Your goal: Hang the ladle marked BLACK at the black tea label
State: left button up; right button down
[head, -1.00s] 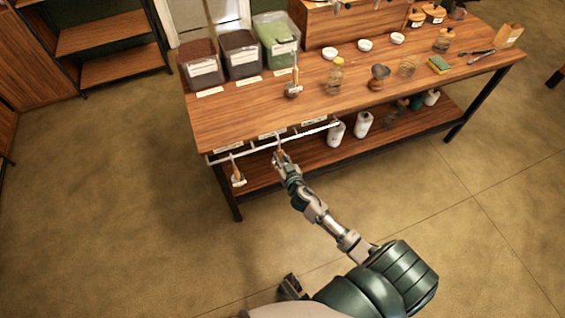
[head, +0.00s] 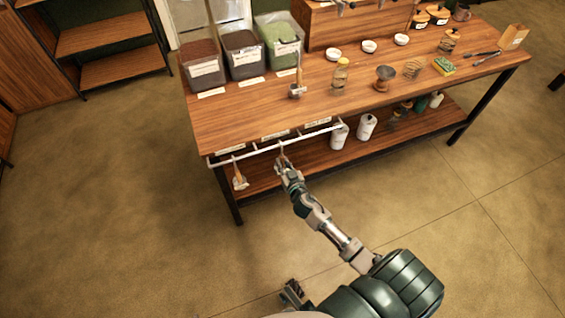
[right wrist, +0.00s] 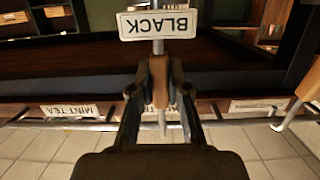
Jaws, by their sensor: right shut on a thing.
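My right gripper (head: 284,165) is shut on the ladle handle (right wrist: 160,88), just in front of the rail (head: 262,148) under the table's front edge. The ladle's white BLACK tag (right wrist: 158,23) appears upside down in the right wrist view. A thin metal end of the ladle points toward the rail; whether it touches cannot be told. The MINT TEA label (right wrist: 70,111) is at the rail's right in the head view. The middle label (head: 275,135) is mostly hidden behind my fingers in the wrist view. The left label (head: 230,149) is unreadable. A dark part of mine (head: 291,293), possibly my left gripper, shows at the bottom.
Another ladle (head: 240,180) hangs at the rail's left end. A further ladle (head: 297,88) stands on the table (head: 225,115) near three bins, the middle one dark (head: 243,55). The floor in front is clear.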

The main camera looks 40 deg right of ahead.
jog(key=c, duration=1.1)
grip_release()
jog(key=shift+o, duration=0.2)
jog(key=shift+s, duration=0.1)
jog(key=v, duration=1.1)
jog(key=shift+s, duration=0.35)
jog(key=shift+a, duration=0.1)
